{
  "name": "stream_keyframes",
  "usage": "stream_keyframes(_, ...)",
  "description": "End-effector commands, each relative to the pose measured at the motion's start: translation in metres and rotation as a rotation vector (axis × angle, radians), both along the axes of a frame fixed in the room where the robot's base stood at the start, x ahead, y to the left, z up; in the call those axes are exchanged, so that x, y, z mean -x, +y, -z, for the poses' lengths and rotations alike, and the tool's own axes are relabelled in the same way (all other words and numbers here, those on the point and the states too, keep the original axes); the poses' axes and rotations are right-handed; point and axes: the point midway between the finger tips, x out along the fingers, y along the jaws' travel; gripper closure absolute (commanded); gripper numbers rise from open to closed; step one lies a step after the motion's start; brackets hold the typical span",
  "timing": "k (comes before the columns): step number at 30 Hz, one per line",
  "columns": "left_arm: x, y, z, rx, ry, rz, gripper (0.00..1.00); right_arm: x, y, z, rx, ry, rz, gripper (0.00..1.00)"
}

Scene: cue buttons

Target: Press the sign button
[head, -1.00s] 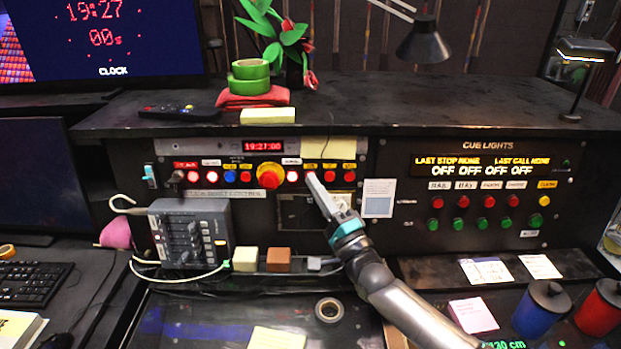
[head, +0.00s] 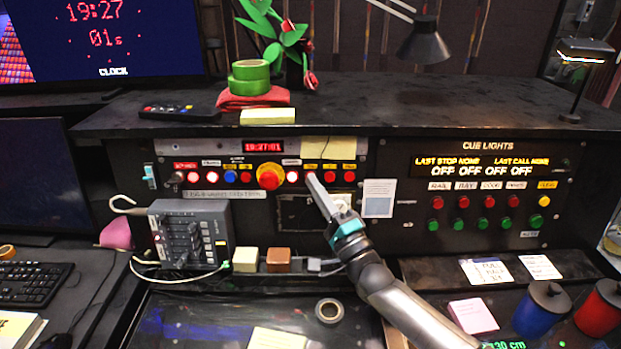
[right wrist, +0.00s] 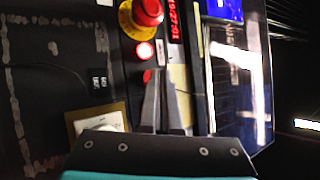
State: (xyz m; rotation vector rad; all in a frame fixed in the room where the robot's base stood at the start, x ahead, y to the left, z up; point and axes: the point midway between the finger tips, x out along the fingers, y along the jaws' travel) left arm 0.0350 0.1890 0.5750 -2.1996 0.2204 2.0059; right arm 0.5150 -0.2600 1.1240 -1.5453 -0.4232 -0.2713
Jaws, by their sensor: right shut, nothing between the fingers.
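A row of small lit buttons sits on the left black panel (head: 163,222). Their labels are too blurred for me to tell which one reads sign. My right gripper (head: 311,177) is shut and empty, its tip over the button right of the pale-lit button (head: 292,177). The tip hides most of that button, and I cannot tell whether it touches. Two red buttons (head: 330,177) (head: 349,177) are to its right. In the right wrist view, the gripper's fingers (right wrist: 164,72) reach beside a red button (right wrist: 147,76), near a bright lit one (right wrist: 145,50). My left gripper is not in view.
A big red mushroom button (head: 269,175) on a yellow base stands left of the gripper. A yellow note (head: 327,146) hangs just above. The cue lights panel (head: 475,226) with red and green buttons is to the right. A grey mixer box (head: 190,234) is at lower left.

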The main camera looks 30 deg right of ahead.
Motion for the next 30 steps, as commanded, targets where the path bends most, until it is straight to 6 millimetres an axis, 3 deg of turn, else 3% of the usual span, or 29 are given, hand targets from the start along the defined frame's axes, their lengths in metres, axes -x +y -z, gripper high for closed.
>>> stream_keyframes(30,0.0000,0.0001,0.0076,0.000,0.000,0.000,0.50,-0.0084,-0.0042,0.0010,0.000,0.000,0.000,1.00)
